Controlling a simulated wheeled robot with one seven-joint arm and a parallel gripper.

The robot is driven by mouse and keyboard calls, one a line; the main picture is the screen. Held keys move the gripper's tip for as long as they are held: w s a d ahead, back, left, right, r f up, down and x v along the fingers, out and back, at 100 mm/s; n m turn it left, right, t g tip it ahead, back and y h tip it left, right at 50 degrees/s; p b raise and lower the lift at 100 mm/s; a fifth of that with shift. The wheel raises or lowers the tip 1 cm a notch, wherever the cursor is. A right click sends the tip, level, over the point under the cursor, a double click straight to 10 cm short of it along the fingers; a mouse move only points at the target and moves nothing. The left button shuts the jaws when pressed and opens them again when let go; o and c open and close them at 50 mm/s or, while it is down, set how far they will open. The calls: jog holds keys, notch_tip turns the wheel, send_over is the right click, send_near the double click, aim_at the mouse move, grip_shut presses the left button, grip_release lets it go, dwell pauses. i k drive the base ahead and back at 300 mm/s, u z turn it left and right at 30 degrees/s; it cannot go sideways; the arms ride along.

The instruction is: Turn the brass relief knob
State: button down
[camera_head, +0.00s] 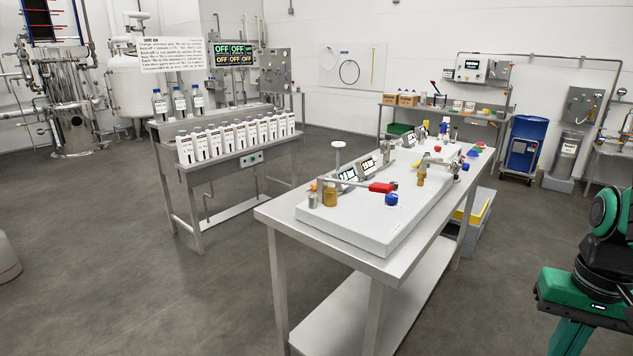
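A small brass-coloured cylinder (330,196) stands at the near left end of the white bench unit (345,238), beside a short grey cylinder (312,200). A second brass-coloured part (421,177) sits farther right on the same unit, below metal fittings. Both are small in the picture, and I cannot tell which one is the relief knob. Both stand well away from my green and black arm parts at the right edge. My gripper is not in view.
The white unit lies on a steel table (320,255) with a red-handled lever (382,187) and a blue knob (391,199). A bottle rack (235,165) stands to the left. Grey and yellow boxes (475,220) sit by the table's right side. Open floor lies in front and left.

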aim_at(421, 175)
jog(key=u, duration=0.1)
jog(key=i, duration=1)
jog(key=z, duration=0.05)
